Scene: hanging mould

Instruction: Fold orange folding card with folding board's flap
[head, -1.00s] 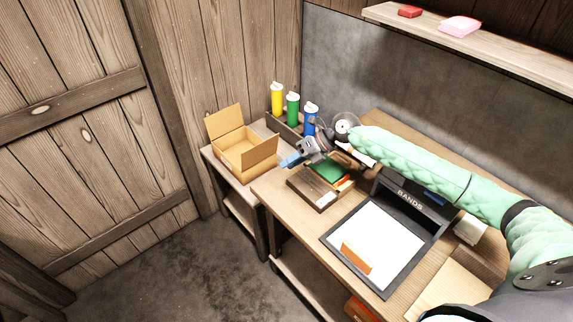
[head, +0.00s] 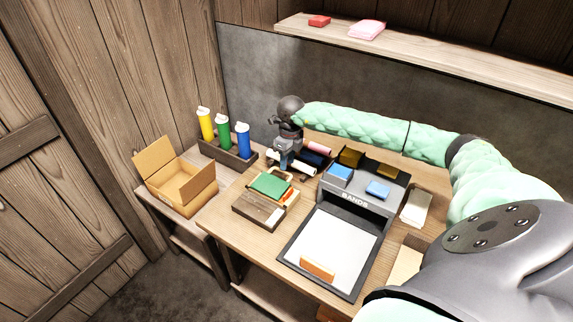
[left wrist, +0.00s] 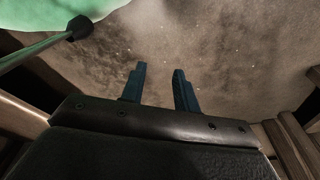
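An orange card (head: 318,268) sits near the front edge of a white panel (head: 332,245) in a dark frame, in front of the bin marked BANDS. Whether this framed panel is the folding board is unclear, and I cannot make out a flap. My right gripper (head: 284,163) points down behind the wooden tray, beside some rolls, well away from the orange card. Its fingers are too small to read. My left gripper (left wrist: 160,85) is open and empty in the left wrist view, with bare floor beyond its fingers.
A wooden tray (head: 254,217) holds a green item (head: 270,184). The dark bin (head: 355,200) holds blue and yellow blocks. An open cardboard box (head: 185,197) and bottles in a rack (head: 226,153) stand left. A shelf (head: 430,58) runs above the table.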

